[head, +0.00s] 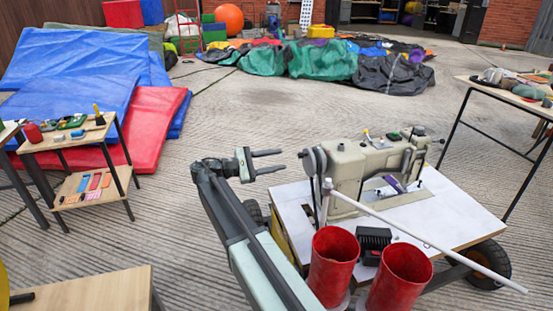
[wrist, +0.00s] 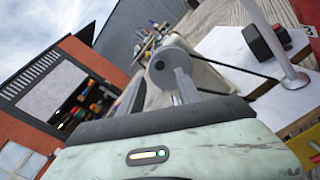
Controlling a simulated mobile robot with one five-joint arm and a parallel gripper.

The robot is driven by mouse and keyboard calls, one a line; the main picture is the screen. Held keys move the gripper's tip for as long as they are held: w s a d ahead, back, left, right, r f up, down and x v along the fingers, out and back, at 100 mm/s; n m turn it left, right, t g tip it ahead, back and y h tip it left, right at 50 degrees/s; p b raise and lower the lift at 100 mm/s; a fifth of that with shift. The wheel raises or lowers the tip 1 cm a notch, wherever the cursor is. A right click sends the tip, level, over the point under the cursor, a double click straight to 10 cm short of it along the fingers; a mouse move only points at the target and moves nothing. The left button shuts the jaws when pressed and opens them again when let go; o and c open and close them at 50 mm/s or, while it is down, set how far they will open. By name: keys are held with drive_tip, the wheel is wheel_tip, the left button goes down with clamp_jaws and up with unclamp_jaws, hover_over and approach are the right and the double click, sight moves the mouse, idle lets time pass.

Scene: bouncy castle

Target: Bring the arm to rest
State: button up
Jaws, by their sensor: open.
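My arm rises from the bottom of the head view and bends near its upper end. My gripper (head: 282,161) is open, with its two dark fingers apart and pointing right, and nothing shows between them. The fingertips are just left of the handwheel of a cream sewing machine (head: 350,172) in the picture; I cannot tell the exact gap. In the wrist view a grey round part (wrist: 168,68), apparently the handwheel, appears beyond the pale casing of my wrist.
The sewing machine stands on a white board (head: 455,215). A pale rod (head: 430,240), a black box (head: 373,243) and two red cups (head: 333,262) are close by. A small wooden table (head: 68,137) stands left, another table (head: 480,85) right. Open concrete lies behind.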

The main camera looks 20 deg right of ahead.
drive_tip(key=s+d+f+m+y+p, duration=0.1)
drive_tip(key=s+f+m+y, duration=0.1)
drive_tip(key=s+f+y, duration=0.45)
drive_tip(key=s+d+f+m+y, duration=0.2)
drive_tip(key=s+f+m+y, duration=0.15)
drive_tip(key=f, duration=0.55)
drive_tip(key=s+a+f+m+y+p, duration=0.1)
drive_tip(key=s+a+f+m+y, duration=0.5)
drive_tip(key=s+a+y, duration=0.4)
wheel_tip(320, 180, up, 38)
drive_tip(key=w+h+p, duration=0.1)
drive_tip(key=h+p, duration=0.1)
drive_tip(key=p, duration=3.6)
drive_tip(key=shift+w+a+f+n, duration=0.15)
drive_tip(key=shift+w+a+n, duration=0.15)
drive_tip(key=shift+w+n, duration=0.1)
